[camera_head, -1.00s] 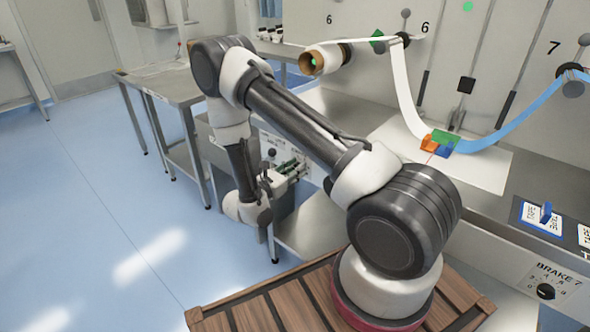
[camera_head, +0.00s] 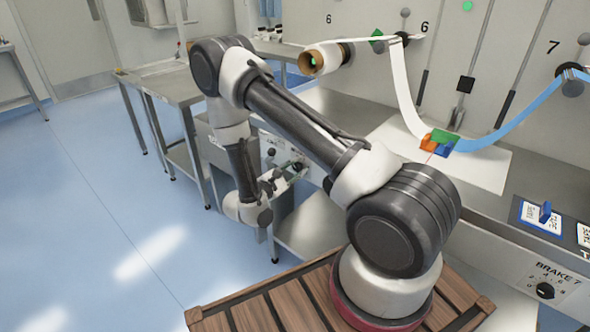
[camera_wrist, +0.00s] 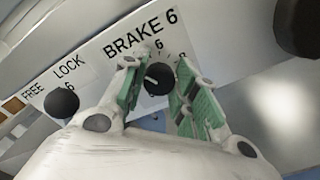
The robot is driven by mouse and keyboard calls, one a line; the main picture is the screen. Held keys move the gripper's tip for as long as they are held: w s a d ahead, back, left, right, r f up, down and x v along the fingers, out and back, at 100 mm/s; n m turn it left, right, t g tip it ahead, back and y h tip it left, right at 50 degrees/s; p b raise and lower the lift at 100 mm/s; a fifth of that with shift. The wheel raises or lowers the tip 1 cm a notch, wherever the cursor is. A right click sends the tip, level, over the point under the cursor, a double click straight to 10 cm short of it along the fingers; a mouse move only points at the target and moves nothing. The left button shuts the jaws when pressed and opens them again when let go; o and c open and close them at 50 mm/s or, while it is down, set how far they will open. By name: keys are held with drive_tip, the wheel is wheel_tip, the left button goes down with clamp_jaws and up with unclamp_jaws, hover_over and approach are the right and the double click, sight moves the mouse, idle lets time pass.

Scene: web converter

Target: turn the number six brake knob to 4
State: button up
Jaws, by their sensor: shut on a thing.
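The black number six brake knob (camera_wrist: 157,79) sits on the white panel under the label BRAKE 6 in the wrist view. A pale mark shows on its left side; the number it points at is hidden by a finger. The numbers 6 and 8 show above and to the right of it. My gripper (camera_wrist: 156,88) has its green-padded fingers on either side of the knob and is shut on it. In the head view my gripper (camera_head: 288,173) is at the front panel, low behind my arm, and the knob cannot be made out there.
A black FREE/LOCK knob (camera_wrist: 61,103) is to the left of the brake knob. A larger dark round part (camera_wrist: 298,25) stands out at the upper right. The BRAKE 7 knob (camera_head: 545,291) is far right. A steel side table (camera_head: 170,85) stands to the left; the blue floor is open.

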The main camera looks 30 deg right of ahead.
drive_tip(key=shift+m, duration=0.5)
drive_tip(key=o, duration=1)
drive_tip(key=v, duration=1.2)
drive_tip(key=shift+f, duration=0.1)
